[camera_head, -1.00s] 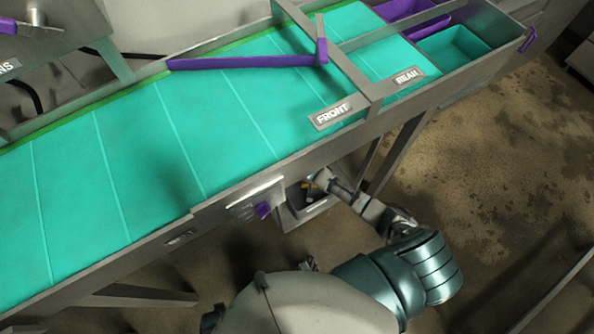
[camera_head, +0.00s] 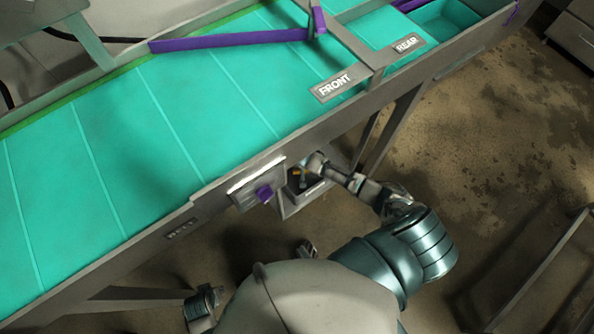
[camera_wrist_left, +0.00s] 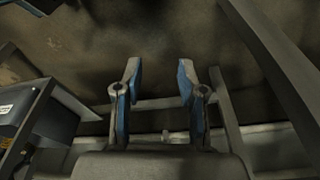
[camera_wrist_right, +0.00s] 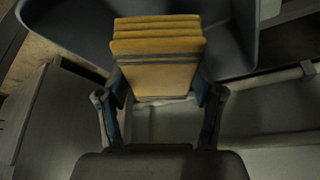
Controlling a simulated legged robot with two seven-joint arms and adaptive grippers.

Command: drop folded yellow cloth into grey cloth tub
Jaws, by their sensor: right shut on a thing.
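The folded yellow cloth (camera_wrist_right: 158,60) is a thick layered stack between the fingers of my right gripper (camera_wrist_right: 160,98), which is shut on it. In the right wrist view the dark grey tub (camera_wrist_right: 238,35) lies behind and around the cloth's far end. The cloth appears over the tub's opening; its height above the floor of the tub cannot be told. In the head view the cloth (camera_head: 296,172) is a small yellow patch beside the right gripper, below the conveyor's edge. My left gripper (camera_wrist_left: 159,75) is open and empty, its blue-padded fingers apart.
The teal conveyor (camera_head: 130,140) with its metal side rail runs across the head view above the right arm. A panel with a purple knob (camera_head: 264,193) is just left of the tub. Table legs (camera_head: 395,130) stand close to the right arm. Open floor (camera_head: 500,120) lies at right.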

